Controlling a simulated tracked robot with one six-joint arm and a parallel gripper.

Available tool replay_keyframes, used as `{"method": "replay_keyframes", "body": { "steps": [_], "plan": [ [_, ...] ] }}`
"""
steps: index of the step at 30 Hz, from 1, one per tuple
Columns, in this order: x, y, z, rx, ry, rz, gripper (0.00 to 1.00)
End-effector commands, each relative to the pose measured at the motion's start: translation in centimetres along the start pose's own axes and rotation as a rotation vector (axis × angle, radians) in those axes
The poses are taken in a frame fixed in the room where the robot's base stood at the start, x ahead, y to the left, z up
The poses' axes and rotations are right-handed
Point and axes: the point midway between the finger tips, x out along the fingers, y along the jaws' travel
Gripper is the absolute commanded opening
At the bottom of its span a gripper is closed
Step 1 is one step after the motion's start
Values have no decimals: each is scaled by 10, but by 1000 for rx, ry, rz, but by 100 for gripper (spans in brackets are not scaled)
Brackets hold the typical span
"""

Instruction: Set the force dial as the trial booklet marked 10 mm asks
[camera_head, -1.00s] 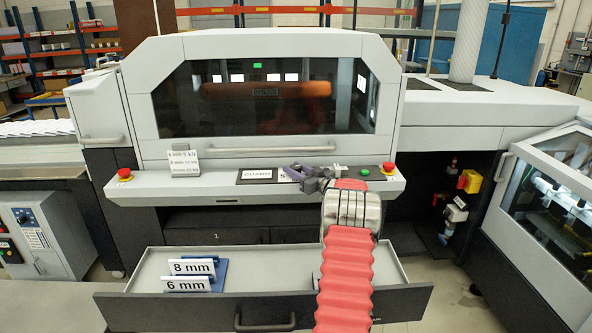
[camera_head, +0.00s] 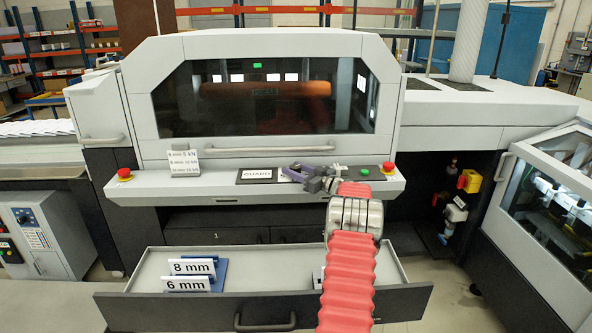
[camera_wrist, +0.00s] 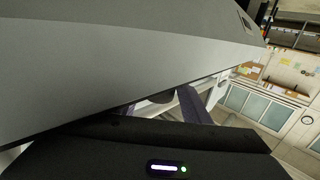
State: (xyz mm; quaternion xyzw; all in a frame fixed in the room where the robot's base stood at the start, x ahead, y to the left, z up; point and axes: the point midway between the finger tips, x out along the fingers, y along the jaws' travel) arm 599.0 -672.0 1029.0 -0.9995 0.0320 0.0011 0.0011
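My gripper (camera_head: 308,177), with purple fingers, is at the machine's front ledge, to the right of the GUARD label (camera_head: 257,176). It covers part of a second label there. The force dial is not plainly visible. In the wrist view a small dark rounded part (camera_wrist: 160,98) shows next to a purple finger (camera_wrist: 194,106); I cannot tell if it is the dial or if the finger touches it. The finger gap is hidden. Cards marked 8 mm (camera_head: 191,267) and 6 mm (camera_head: 187,285) stand in the open drawer. No 10 mm mark is readable on a booklet.
A white card (camera_head: 184,162) with mm and kN lines, partly legible, stands at the ledge's left. Red stop buttons (camera_head: 124,174) sit at both ledge ends, and a green button (camera_head: 365,172) is right of my gripper. The open drawer (camera_head: 265,310) juts out below my arm.

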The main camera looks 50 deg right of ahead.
Motion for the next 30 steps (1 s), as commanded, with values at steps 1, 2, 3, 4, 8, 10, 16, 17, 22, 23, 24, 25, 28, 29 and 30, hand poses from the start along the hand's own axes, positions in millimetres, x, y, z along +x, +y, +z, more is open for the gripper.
{"method": "replay_keyframes", "body": {
  "steps": [1, 2, 3, 4, 8, 10, 16, 17, 22, 23, 24, 25, 28, 29, 30],
  "plan": [
    [0, 0, -1, -1, 1, 0, 47],
    [0, 0, -1, -1, 1, 0, 49],
    [0, 0, -1, -1, 1, 0, 51],
    [0, 0, -1, -1, 1, 0, 52],
    [1, 0, -2, -2, 2, 0, 52],
    [0, 0, -2, -2, 2, 0, 52],
    [-7, 0, -2, -2, 1, 1, 52],
    [-10, 0, -2, -2, 1, 1, 52],
    [-32, 1, -2, -1, 1, 3, 52],
    [-38, 1, -2, -2, 2, 3, 52],
    [-45, 1, -2, -1, 1, 2, 52],
    [-50, 1, -2, -1, 2, 3, 52],
    [-68, 1, -2, -1, 1, 2, 52],
    [-73, 1, -1, -1, 1, 2, 52],
    [-80, 1, -1, -1, 1, 3, 52]
  ]
}}
